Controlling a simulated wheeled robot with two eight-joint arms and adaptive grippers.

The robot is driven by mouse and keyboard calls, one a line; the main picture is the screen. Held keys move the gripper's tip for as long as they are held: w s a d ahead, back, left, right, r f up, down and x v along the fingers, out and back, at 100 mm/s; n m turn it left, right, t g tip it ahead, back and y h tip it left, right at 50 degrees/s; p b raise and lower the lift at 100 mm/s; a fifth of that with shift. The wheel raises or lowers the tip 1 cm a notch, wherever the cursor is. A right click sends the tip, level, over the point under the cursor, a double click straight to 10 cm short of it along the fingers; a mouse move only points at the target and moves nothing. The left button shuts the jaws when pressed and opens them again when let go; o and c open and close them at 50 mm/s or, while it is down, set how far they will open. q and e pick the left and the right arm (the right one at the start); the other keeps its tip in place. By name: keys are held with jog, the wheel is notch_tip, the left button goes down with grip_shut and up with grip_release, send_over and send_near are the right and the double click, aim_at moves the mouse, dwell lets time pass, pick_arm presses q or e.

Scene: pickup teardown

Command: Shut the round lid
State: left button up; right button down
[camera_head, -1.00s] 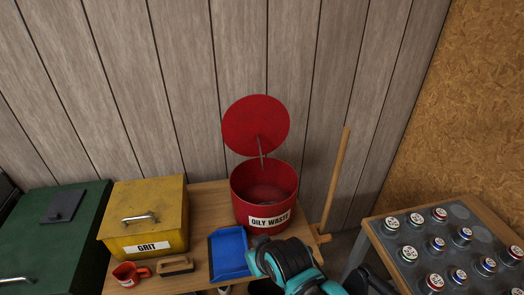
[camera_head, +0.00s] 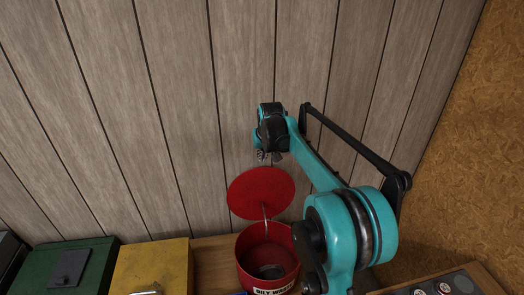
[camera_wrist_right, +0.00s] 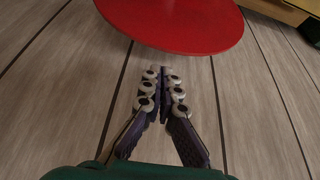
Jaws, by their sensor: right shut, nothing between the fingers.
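The round red lid (camera_head: 258,192) stands open, tilted up against the back of the red oily waste bin (camera_head: 250,272). It also shows at the top of the right wrist view (camera_wrist_right: 180,22). A thin metal rod (camera_head: 265,211) runs from the lid down to the bin. My right gripper (camera_head: 262,156) is just above the lid's upper edge, near the plank wall, and looks apart from it. In the right wrist view its fingers (camera_wrist_right: 162,80) are closed together and empty, pointing toward the lid. My left gripper is not in view.
A yellow box (camera_head: 152,265) and a dark green box (camera_head: 65,268) stand left of the bin. The plank wall (camera_head: 160,120) is close behind the lid. A tray of several round caps (camera_head: 440,285) is at the lower right.

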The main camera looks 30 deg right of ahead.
jog(key=x, duration=1)
jog(key=shift+w+d+r+b, duration=0.2)
jog(key=shift+w+d+b, duration=0.1)
jog(key=shift+s, duration=0.15)
